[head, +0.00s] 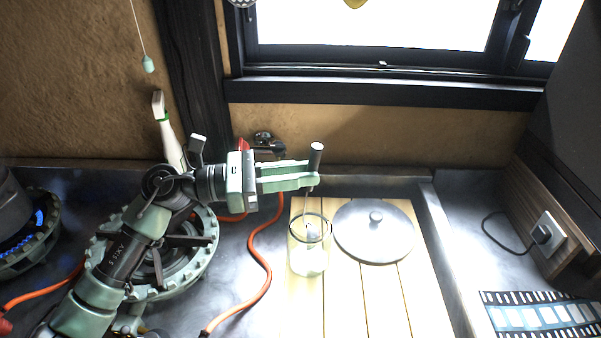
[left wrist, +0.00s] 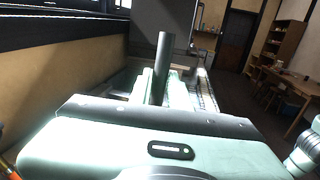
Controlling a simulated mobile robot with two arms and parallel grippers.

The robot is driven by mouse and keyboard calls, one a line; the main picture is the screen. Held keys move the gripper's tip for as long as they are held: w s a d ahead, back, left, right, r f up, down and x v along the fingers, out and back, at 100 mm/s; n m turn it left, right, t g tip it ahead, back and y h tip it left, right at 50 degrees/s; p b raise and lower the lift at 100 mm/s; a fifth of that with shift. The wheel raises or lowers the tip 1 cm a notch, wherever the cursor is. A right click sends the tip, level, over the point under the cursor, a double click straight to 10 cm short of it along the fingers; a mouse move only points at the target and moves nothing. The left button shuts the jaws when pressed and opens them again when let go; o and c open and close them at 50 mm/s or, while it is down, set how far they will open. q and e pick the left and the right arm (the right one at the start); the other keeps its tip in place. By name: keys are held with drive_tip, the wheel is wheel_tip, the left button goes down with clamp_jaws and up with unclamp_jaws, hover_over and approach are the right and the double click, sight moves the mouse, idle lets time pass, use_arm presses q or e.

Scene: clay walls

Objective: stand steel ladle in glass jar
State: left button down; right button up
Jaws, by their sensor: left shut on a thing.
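The steel ladle has a dark handle (head: 316,157) that stands nearly upright in my left gripper (head: 312,174). The gripper is shut on it near the lower end of the handle. The thin steel shaft runs down from the fingers to the mouth of the glass jar (head: 308,262). The ladle's lower end shows within the jar's outline, below the rim; I cannot tell if it touches the bottom. The jar stands upright on pale wooden boards. In the left wrist view the dark handle (left wrist: 161,68) rises beyond the gripper body. My right gripper is not in view.
A round grey lid (head: 374,246) with a knob lies right of the jar on the wooden boards (head: 345,310). A gas burner (head: 150,262) with an orange hose (head: 262,258) is at left. A socket with a plug (head: 543,235) is at right.

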use_arm(q)
drive_tip(key=c, duration=1.2)
unclamp_jaws()
drive_tip(key=shift+c, duration=0.2)
drive_tip(key=s+a+b, duration=0.1)
drive_tip(key=a+b, duration=0.2)
drive_tip(key=a, duration=0.4)
drive_tip(key=shift+s+a, duration=0.3)
drive_tip(key=shift+a, duration=0.05)
